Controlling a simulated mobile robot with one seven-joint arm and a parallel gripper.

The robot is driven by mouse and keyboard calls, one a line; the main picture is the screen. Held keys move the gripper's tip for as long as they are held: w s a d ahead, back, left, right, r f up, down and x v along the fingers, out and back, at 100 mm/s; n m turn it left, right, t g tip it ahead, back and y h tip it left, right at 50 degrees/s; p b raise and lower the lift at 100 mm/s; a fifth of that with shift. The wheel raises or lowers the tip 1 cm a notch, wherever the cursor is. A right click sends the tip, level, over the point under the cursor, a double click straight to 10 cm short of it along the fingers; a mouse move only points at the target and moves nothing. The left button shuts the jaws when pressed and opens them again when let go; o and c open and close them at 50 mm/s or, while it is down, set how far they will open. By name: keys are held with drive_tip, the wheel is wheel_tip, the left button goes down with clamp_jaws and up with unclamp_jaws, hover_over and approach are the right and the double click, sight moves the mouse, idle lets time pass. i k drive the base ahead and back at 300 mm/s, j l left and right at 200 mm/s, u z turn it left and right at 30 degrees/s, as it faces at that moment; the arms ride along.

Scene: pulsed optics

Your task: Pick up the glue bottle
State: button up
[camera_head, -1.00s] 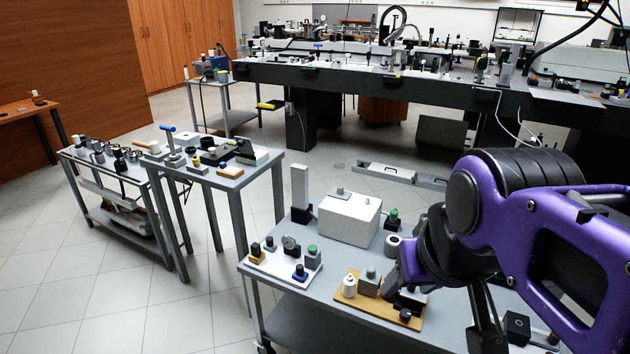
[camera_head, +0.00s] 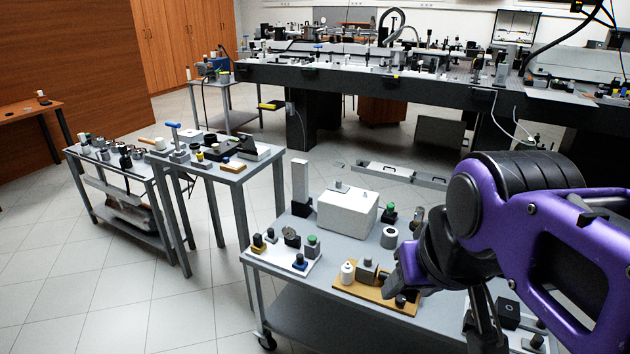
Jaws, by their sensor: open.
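A small white bottle (camera_head: 348,272), which looks like the glue bottle, stands upright on a tan board (camera_head: 375,291) on the near grey table. A grey block (camera_head: 367,271) stands just right of it. My purple arm reaches in from the right. My gripper (camera_head: 483,322) seems to be the dark part hanging below the wrist at the bottom edge. It is to the right of the bottle and well apart from it. Its fingertips are hard to make out. Nothing is seen held in it.
The near table (camera_head: 300,282) also carries a white box (camera_head: 348,212), a tall grey post (camera_head: 300,185) and a white plate (camera_head: 284,262) with small parts. My arm covers its right side. Two smaller tables stand at left, and a long dark optical bench (camera_head: 390,91) behind. Tiled floor at left is clear.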

sight(346, 276)
drive_tip(key=k, duration=0.4)
drive_tip(key=z, duration=0.3)
drive_tip(key=i+j+z, duration=0.35)
drive_tip(key=j+z, duration=0.15)
drive_tip(key=j, duration=0.2)
drive_tip(key=j+z, duration=0.15)
drive_tip(key=k+l, duration=0.25)
drive_tip(key=i+j, duration=0.35)
